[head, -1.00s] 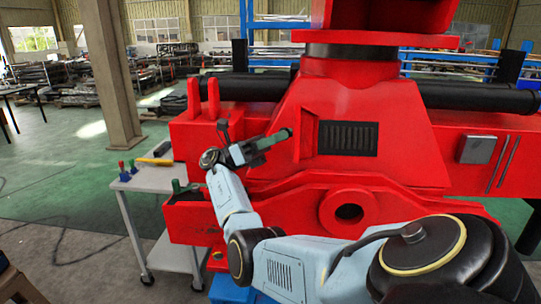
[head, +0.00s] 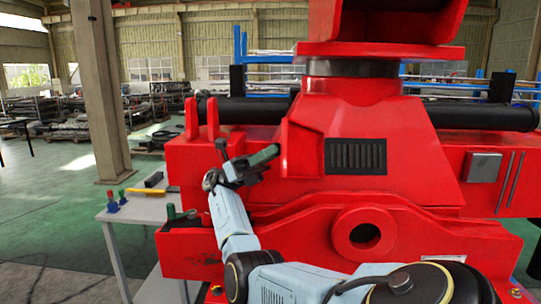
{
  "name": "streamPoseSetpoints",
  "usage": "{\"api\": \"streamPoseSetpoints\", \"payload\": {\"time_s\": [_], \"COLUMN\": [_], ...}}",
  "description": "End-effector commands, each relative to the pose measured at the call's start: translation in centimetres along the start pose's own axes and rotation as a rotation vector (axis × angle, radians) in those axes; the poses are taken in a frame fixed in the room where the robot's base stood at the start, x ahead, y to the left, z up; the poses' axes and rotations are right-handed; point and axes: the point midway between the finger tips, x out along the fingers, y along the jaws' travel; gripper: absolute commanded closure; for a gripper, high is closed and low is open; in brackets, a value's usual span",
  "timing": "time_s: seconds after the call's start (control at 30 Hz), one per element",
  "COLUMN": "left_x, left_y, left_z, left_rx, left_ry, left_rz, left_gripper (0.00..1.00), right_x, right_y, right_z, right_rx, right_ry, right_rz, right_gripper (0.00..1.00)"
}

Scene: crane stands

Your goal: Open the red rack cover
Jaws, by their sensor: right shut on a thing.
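A red plate (head: 302,152), seemingly the rack cover, stands upright on the crane stand, left of the black grille. My right gripper (head: 250,166) is left of this plate, above the stand's front left corner. It is shut on a green, handle-like piece (head: 265,155) that points up and right towards the plate. I cannot tell whether the green piece joins the plate. Below it, a red box-like rack (head: 185,255) shows a dark opening at its top, with a green knob (head: 171,211) at its left end. My left gripper is not in view.
A grey side table (head: 140,208) stands left of the stand with small red, green and blue items (head: 116,200) and a yellow-handled tool (head: 160,189). A concrete pillar (head: 98,90) stands behind. Open green floor lies to the left.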

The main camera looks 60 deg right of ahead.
Motion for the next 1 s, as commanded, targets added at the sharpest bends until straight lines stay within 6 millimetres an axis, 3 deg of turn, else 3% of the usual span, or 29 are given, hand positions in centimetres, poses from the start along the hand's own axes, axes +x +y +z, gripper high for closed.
{"api": "streamPoseSetpoints", "payload": {"time_s": [0.13, 0.17, 0.3, 0.67, 1.0], "left_x": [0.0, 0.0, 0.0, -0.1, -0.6], "left_y": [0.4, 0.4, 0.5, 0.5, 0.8], "left_z": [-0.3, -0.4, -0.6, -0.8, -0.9], "left_rx": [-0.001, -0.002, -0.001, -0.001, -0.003], "left_ry": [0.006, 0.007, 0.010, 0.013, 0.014], "left_rz": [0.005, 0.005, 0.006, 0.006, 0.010], "left_gripper": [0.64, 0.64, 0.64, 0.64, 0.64], "right_x": [-0.1, -0.1, -0.1, 0.3, 3.8], "right_y": [0.0, 0.0, 0.0, -0.1, -1.0], "right_z": [-0.1, -0.1, -0.1, 0.5, 5.4], "right_rx": [-0.002, -0.002, -0.001, 0.001, 0.001], "right_ry": [-0.001, -0.001, -0.001, 0.000, 0.002], "right_rz": [-0.001, -0.001, 0.000, 0.000, -0.001], "right_gripper": [1.00, 0.69, 0.51, 0.51, 0.51]}}
